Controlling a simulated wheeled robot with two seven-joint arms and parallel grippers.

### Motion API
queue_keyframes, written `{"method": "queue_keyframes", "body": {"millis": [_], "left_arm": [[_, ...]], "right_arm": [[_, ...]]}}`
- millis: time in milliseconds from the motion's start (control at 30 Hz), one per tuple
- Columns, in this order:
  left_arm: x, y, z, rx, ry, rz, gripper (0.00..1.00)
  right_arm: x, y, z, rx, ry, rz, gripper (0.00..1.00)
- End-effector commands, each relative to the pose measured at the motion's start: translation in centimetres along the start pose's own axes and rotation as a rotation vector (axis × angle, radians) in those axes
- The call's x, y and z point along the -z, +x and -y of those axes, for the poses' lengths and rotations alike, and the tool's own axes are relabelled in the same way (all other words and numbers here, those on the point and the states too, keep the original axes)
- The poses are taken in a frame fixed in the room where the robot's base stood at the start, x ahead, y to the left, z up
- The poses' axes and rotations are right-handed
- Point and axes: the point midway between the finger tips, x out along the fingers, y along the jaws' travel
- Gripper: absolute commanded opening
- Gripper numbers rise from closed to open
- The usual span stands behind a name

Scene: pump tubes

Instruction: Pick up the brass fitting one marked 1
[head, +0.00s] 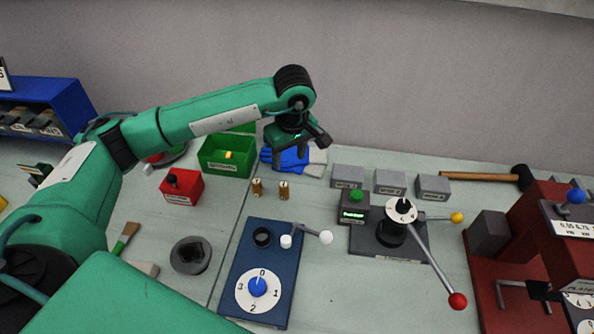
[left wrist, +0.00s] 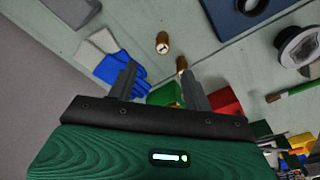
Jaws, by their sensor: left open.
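Two small brass fittings stand upright side by side on the bench, the left one (head: 257,187) and the right one (head: 284,190). Their marks are too small to read, so I cannot tell which is number 1. In the left wrist view one fitting (left wrist: 162,42) stands beyond the fingertips and the other (left wrist: 181,65) is close to the right finger's tip in the picture. My left gripper (head: 297,145) is open and empty, above and behind the fittings, over the blue and grey gloves; its two fingers also show in the left wrist view (left wrist: 159,72). My right gripper is not in view.
A green bin (head: 227,157) and a red box (head: 182,187) stand left of the fittings. Blue and grey gloves (head: 290,160) lie behind them. A blue dial plate (head: 262,225) lies in front. Grey blocks (head: 390,181) and a lever device (head: 392,235) are to the right.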

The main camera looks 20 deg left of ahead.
Motion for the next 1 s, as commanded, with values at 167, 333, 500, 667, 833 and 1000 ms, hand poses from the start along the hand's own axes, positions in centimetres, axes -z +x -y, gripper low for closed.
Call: {"method": "queue_keyframes", "body": {"millis": [167,333,500,667,833,1000], "left_arm": [[0.3,0.9,0.3,0.007,0.007,-0.020,0.51],[0.4,4.2,0.3,0.009,0.007,-0.018,0.51],[0.4,7.2,0.3,0.008,0.007,-0.018,0.51],[0.5,8.3,0.3,0.004,0.008,-0.019,0.51],[0.5,9.7,0.7,0.008,0.006,-0.018,0.51],[0.5,12.2,0.9,0.006,0.006,-0.017,0.51]], "right_arm": [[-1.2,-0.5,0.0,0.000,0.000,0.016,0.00],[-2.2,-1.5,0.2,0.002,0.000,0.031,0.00],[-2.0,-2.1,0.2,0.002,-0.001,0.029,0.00],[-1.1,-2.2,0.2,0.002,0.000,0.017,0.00],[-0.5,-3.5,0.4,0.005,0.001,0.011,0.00],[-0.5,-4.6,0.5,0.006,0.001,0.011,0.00]]}}
